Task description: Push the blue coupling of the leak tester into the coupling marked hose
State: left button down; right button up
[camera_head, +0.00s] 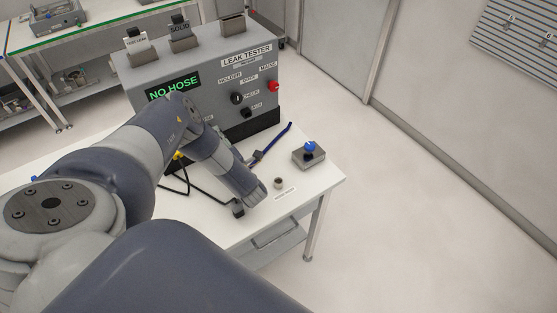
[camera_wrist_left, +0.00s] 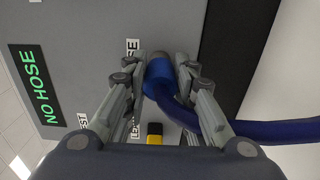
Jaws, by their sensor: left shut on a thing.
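The leak tester (camera_head: 205,75) is a grey box on a white table, and its green display reads NO HOSE. In the left wrist view my left gripper (camera_wrist_left: 159,82) is shut on the blue coupling (camera_wrist_left: 159,78). The coupling points at the grey panel, at a metal fitting (camera_wrist_left: 158,54) beside a partly hidden label ending in SE. The coupling's front is close to or touching the fitting; I cannot tell how deep it sits. The blue hose (camera_wrist_left: 270,130) runs off to the right and shows in the head view (camera_head: 275,142). There my arm hides the gripper and coupling. My right gripper is not in view.
A small box with a blue knob (camera_head: 309,147) and a small round fitting (camera_head: 278,183) stand on the table (camera_head: 318,178) to the right. A black cable (camera_head: 190,170) lies by my arm. A yellow and black part (camera_wrist_left: 155,133) shows below the coupling.

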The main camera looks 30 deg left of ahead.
pick_arm(q)
jog(key=shift+w+a+r, duration=0.1)
jog(key=shift+a+r, duration=0.05)
jog(key=shift+a, duration=0.1)
jog(key=c, duration=1.2)
grip_release()
jog(key=shift+c, duration=0.2)
jog(key=shift+d, duration=0.1)
jog(key=v, duration=0.7)
